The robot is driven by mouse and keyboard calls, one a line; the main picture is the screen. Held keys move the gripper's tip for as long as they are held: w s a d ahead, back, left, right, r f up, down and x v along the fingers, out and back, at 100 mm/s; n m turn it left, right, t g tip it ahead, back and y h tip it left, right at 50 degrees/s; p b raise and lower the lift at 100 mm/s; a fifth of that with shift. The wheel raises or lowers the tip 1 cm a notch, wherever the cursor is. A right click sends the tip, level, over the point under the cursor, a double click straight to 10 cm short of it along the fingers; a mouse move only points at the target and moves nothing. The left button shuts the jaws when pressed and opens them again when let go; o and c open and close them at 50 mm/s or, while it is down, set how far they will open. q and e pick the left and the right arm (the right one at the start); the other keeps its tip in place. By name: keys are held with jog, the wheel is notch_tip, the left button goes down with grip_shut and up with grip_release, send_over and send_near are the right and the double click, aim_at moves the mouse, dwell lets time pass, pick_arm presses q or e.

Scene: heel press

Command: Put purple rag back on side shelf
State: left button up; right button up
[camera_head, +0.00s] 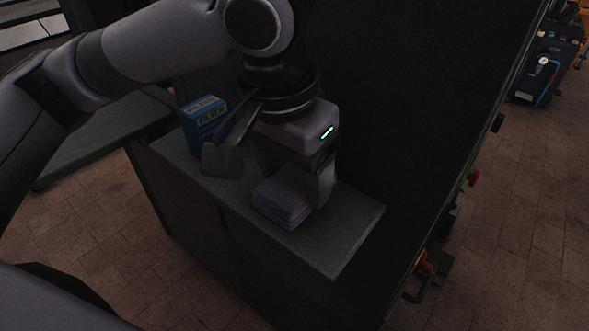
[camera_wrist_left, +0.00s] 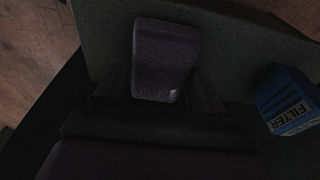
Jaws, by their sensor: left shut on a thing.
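The purple rag (camera_head: 283,203) is a folded, thick block near the front part of the grey side shelf (camera_head: 345,235). It looks to be at the shelf surface, but I cannot tell if it rests fully on it. My left gripper (camera_head: 297,182) comes down from above and is shut on the rag. One finger shows at the rag's right side; the other is mostly hidden in the head view. In the left wrist view the rag (camera_wrist_left: 166,58) sits between the two dark fingers, with the shelf (camera_wrist_left: 110,35) beneath it. My right gripper is not in view.
A blue filter box (camera_head: 204,118) stands on the shelf behind and left of the gripper; it also shows in the left wrist view (camera_wrist_left: 287,100). A large dark panel rises along the shelf's right side. The shelf's front end is bare.

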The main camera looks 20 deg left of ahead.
aim_at(284, 191)
pick_arm(q)
jog(key=shift+f, duration=0.15)
jog(key=o, duration=1)
notch_tip(284, 191, up, 12)
jog(key=s+p, duration=0.1)
jog(key=shift+s+a+p, duration=0.35)
